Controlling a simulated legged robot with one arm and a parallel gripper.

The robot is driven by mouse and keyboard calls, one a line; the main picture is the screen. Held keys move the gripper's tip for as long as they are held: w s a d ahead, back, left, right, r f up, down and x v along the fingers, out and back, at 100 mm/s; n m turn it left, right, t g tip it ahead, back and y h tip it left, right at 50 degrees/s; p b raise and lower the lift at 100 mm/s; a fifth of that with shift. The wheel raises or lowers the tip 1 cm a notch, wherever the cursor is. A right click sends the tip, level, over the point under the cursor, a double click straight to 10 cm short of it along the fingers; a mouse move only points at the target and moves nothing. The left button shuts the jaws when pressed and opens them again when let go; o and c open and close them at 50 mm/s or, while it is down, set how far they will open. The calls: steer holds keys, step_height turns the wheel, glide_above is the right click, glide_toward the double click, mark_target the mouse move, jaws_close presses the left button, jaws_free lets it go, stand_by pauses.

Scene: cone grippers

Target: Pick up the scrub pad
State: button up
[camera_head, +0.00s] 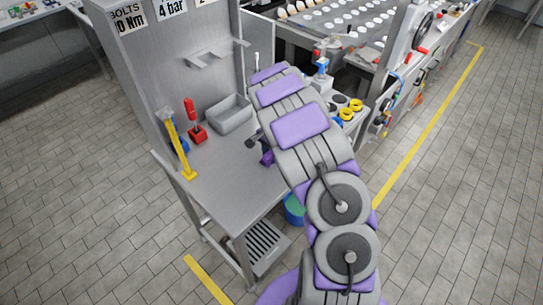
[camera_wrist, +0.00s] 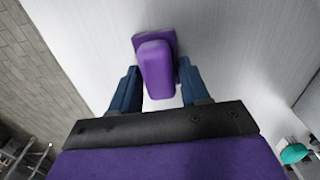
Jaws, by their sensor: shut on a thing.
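The scrub pad is a purple block with a flat base and a raised grip (camera_wrist: 156,68). In the wrist view it sits between the two blue fingers of my gripper (camera_wrist: 158,78), which is shut on its raised part. The base lies beyond the fingertips, over the grey bench top. In the head view a small purple part of the pad (camera_head: 267,158) shows beside my arm, near the bench's right side. My arm hides most of my gripper there. I cannot tell whether the pad touches the bench.
On the grey bench (camera_head: 215,185) stand a grey bin (camera_head: 229,114), a red tool (camera_head: 196,122) and a yellow upright tool (camera_head: 178,145). A back panel with labels rises behind. The bench's front middle is clear. A teal bucket (camera_head: 293,209) is below, right of the bench.

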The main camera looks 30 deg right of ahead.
steer(key=shift+d+r, duration=0.15)
steer(key=shift+d, duration=0.5)
steer(key=shift+d+r, duration=0.2)
steer(key=shift+r, duration=0.05)
step_height(320, 180, up, 3)
steer(key=shift+a+r+p, duration=0.1)
steer(key=shift+a+p, duration=0.05)
steer(key=shift+p, duration=0.45)
steer(key=s+p, duration=0.1)
steer(key=s, duration=1.5)
steer(key=shift+r+p, duration=0.4)
steer(key=shift+r, duration=0.05)
